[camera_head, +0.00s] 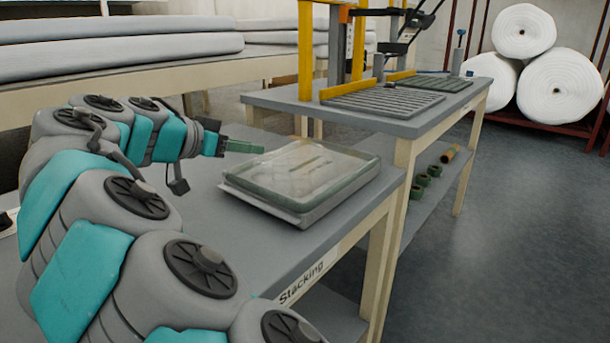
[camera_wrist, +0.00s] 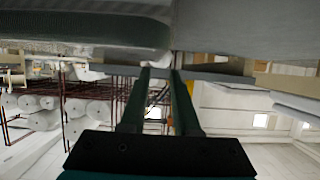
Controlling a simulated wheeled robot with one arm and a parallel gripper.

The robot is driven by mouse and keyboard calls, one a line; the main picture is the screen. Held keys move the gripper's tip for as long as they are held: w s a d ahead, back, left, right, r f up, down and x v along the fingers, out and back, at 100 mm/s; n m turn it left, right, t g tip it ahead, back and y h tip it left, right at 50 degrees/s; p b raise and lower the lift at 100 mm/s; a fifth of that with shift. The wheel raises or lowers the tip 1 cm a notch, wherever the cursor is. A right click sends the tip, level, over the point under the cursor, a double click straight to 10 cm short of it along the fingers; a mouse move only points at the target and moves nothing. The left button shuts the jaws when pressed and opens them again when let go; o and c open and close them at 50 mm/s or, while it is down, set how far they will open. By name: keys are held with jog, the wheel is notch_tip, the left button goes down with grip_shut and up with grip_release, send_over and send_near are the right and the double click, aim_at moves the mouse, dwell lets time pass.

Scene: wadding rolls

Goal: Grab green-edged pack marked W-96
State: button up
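A flat, clear-wrapped pack with a green edge (camera_head: 340,185) lies at the right side of the table marked "Stacking" (camera_head: 205,215). It lies over a paler grey-white layer. No W-96 marking can be read on it. My gripper (camera_head: 255,147) is just beyond the pack's left back corner, with its dark green fingers pointing right, apparently clear of it. In the wrist view, the two fingers (camera_wrist: 159,85) stand apart with an empty gap. A dark green edge (camera_wrist: 85,30), likely the pack's, fills the upper left there.
A second table (camera_head: 290,98) with ribbed racks and yellow posts stands behind. Its lower shelf holds several small green rolls (camera_head: 421,180). Big white rolls (camera_head: 524,31) lie on a red rack at the back right. Grey slabs (camera_head: 120,50) lie at the back left. The right floor is clear.

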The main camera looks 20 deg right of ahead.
aim_at(271, 152)
jog(key=x, duration=0.5)
jog(key=shift+s+d+f, duration=0.1)
jog(key=shift+s+f, duration=0.05)
jog(key=shift+f, duration=0.1)
grip_shut()
